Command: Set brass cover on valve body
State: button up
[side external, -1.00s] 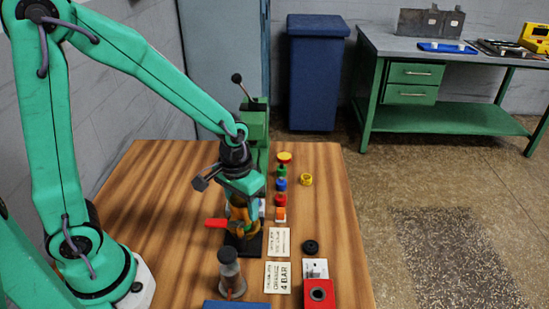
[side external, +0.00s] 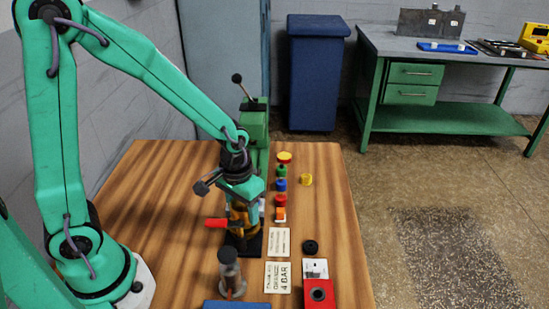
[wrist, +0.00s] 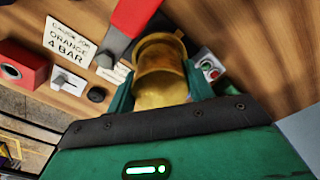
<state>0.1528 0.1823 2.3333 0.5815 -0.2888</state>
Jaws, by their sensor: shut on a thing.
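My gripper (side external: 243,200) is shut on the brass cover (wrist: 160,85), a rounded golden piece between its two green fingers in the wrist view. In the side view brass shows under the gripper, directly over the valve body's dark base (side external: 243,250). The red lever (side external: 215,223) sticks out to the left there and shows at the top of the wrist view (wrist: 135,14). Much of the valve body is hidden by the cover and gripper. I cannot tell whether the cover rests fully on it.
A green press-like machine (side external: 254,130) stands behind. Several coloured knobs (side external: 281,184) line the right, with a yellow ring (side external: 306,179) beside them.

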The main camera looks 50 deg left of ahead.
jog(key=shift+f, duration=0.6)
dwell(0.9)
jog(key=o, duration=1.2)
jog(key=shift+o, duration=0.4)
jog(key=o, duration=0.3)
jog(key=shift+r, duration=0.1)
jog(key=shift+r, duration=3.65)
jog(key=shift+r, duration=0.15)
